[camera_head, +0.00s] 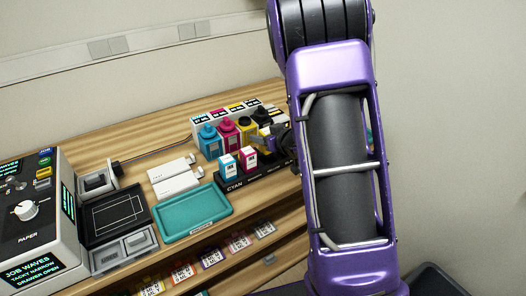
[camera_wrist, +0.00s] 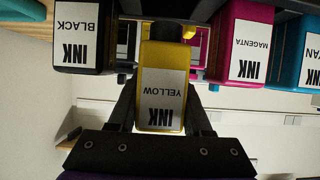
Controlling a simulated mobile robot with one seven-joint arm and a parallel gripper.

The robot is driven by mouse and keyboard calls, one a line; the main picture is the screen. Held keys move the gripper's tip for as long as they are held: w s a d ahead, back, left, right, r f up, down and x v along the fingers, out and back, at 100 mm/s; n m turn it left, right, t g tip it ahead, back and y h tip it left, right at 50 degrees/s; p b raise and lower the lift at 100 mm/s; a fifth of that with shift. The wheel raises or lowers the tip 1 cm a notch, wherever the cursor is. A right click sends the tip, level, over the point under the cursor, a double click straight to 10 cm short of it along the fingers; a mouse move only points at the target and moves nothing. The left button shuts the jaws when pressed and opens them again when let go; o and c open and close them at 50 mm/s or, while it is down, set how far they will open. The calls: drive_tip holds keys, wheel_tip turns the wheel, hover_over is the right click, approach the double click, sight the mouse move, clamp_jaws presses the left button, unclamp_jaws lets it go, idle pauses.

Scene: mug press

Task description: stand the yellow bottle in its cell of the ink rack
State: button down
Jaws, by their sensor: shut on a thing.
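The yellow bottle (camera_wrist: 161,85) is in my gripper (camera_wrist: 160,105), with a finger on each side and its label facing the wrist camera. The wrist view is upside down; the bottle's label is turned the same way as its neighbours', so it looks upright. It lies between the black bottle (camera_wrist: 78,35) and the magenta bottle (camera_wrist: 240,45), in front of a dark rack part. The ink rack (camera_head: 232,180) shows in the head view, partly behind my arm. Whether the bottle's base touches the cell floor cannot be told.
The cyan bottle (camera_wrist: 309,60) is beyond the magenta one. Larger cyan (camera_head: 209,142), magenta (camera_head: 229,137) and yellow containers stand behind the rack. A teal tray (camera_head: 193,213) and white cartridges (camera_head: 175,178) lie to the left. The press (camera_head: 30,215) is at far left.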

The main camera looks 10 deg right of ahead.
sight(263, 147)
drive_tip(key=shift+f+b, duration=0.45)
drive_tip(key=shift+f, duration=1.45)
drive_tip(key=shift+f, duration=0.15)
drive_tip(key=c, duration=0.6)
unclamp_jaws()
drive_tip(key=shift+s+d+r, duration=0.1)
drive_tip(key=shift+s+r, duration=0.15)
drive_tip(key=shift+r, duration=0.05)
drive_tip(key=p+v, duration=0.1)
drive_tip(key=v, duration=1)
drive_tip(key=shift+s, duration=0.2)
